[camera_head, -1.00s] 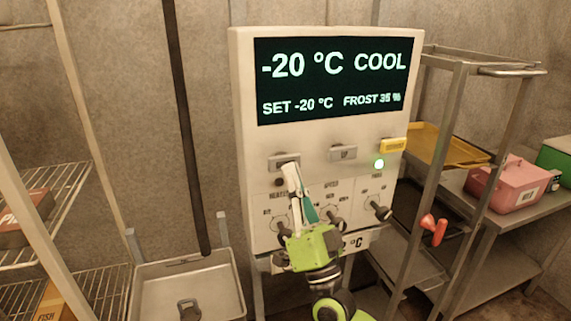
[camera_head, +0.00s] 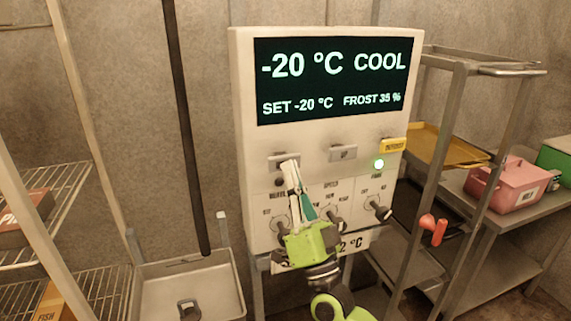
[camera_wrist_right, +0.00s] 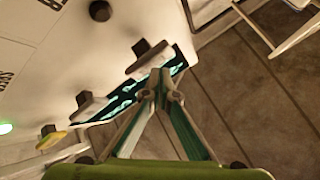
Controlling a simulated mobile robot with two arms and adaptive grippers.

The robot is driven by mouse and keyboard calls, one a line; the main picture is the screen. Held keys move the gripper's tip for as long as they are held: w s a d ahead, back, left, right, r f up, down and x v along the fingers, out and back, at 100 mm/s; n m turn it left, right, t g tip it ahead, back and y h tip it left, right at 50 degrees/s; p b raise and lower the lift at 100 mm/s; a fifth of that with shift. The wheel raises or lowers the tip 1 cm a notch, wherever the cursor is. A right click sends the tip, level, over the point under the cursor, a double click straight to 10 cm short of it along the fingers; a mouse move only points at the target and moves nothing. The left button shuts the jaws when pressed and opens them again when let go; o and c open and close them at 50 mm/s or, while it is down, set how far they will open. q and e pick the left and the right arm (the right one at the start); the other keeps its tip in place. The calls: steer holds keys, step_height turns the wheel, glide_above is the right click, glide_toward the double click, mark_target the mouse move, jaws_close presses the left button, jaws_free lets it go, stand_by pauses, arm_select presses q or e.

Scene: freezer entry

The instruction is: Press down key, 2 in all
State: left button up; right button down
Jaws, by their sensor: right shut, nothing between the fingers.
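The control panel (camera_head: 330,135) has a dark display (camera_head: 335,82) reading -20 °C COOL, SET -20 °C, FROST 35 %. Below it are a grey left key (camera_head: 279,161), a grey UP key (camera_head: 342,153) and a yellow DEFROST key (camera_head: 392,146). The left key's label is hidden or unreadable. My right gripper (camera_head: 290,164) is shut and empty, its fingertips at the left key's lower edge in the head view. In the wrist view the fingertips (camera_wrist_right: 161,82) are close to that key (camera_wrist_right: 148,60); I cannot tell whether they touch. My left gripper is out of view.
A green lamp (camera_head: 379,164) is lit below the yellow key. Several dark knobs, such as the right one (camera_head: 379,210), sit lower on the panel. A metal cart (camera_head: 190,262) stands at lower left. A rack post (camera_head: 432,170) stands close on the right.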

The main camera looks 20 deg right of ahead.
steer(key=shift+w, duration=0.55)
stand_by(0.4)
steer(key=shift+s, duration=0.95)
steer(key=s, duration=0.1)
steer(key=s+p, duration=0.1)
steer(key=s, duration=0.3)
steer(key=shift+a+p, duration=0.25)
steer(key=shift+p, duration=0.05)
steer(key=shift+n+y, duration=0.3)
stand_by(1.5)
